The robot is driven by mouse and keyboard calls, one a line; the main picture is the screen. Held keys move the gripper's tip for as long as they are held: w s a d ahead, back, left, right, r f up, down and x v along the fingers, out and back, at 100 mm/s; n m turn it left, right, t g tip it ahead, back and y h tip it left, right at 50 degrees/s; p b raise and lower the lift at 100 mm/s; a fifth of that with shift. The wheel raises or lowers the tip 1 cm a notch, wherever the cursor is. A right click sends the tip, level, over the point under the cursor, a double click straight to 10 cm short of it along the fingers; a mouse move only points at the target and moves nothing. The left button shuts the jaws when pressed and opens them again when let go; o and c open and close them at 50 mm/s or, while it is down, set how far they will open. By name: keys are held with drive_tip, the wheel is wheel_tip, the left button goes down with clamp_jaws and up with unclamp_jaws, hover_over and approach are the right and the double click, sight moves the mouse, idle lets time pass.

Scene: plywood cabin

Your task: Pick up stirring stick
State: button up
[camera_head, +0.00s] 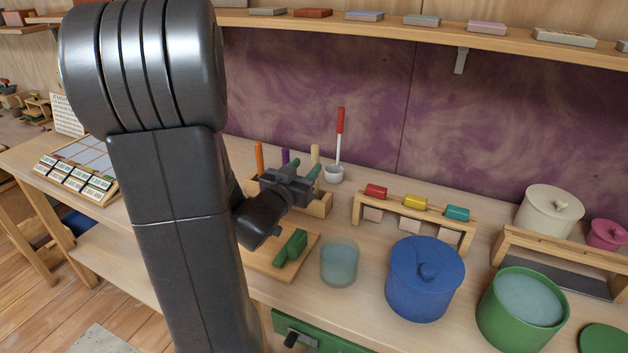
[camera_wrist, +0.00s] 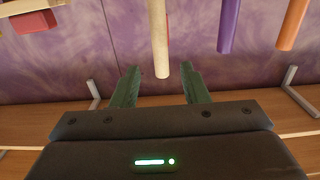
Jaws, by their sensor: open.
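Upright sticks stand in a wooden rack (camera_head: 319,206) on the bench: an orange stick (camera_head: 259,157), a purple stick (camera_head: 285,157) and a pale wooden stick (camera_head: 315,153). A red-handled stick (camera_head: 340,121) leans in a small white cup (camera_head: 334,174) behind. I cannot tell for sure which one is called the stirring stick. My gripper (camera_head: 312,170) is open and empty above the rack, hiding part of it. In the wrist view, the end of the pale stick (camera_wrist: 159,38) appears between my green fingertips (camera_wrist: 159,68); contact cannot be seen.
A green block on a board (camera_head: 291,248), a glass (camera_head: 339,263), a blue lidded pot (camera_head: 425,280) and a green pot (camera_head: 520,318) stand in front and right. A small wooden rack with colored pieces (camera_head: 414,209) stands right. A shelf (camera_head: 460,38) runs above.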

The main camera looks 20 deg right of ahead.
sight(313, 156)
drive_tip(key=x, duration=0.4)
drive_tip(key=p+x, duration=0.1)
drive_tip(key=x, duration=0.1)
drive_tip(key=shift+w+d+r, duration=0.15)
drive_tip(key=shift+w+r, duration=0.05)
drive_tip(key=shift+r, duration=0.1)
clamp_jaws()
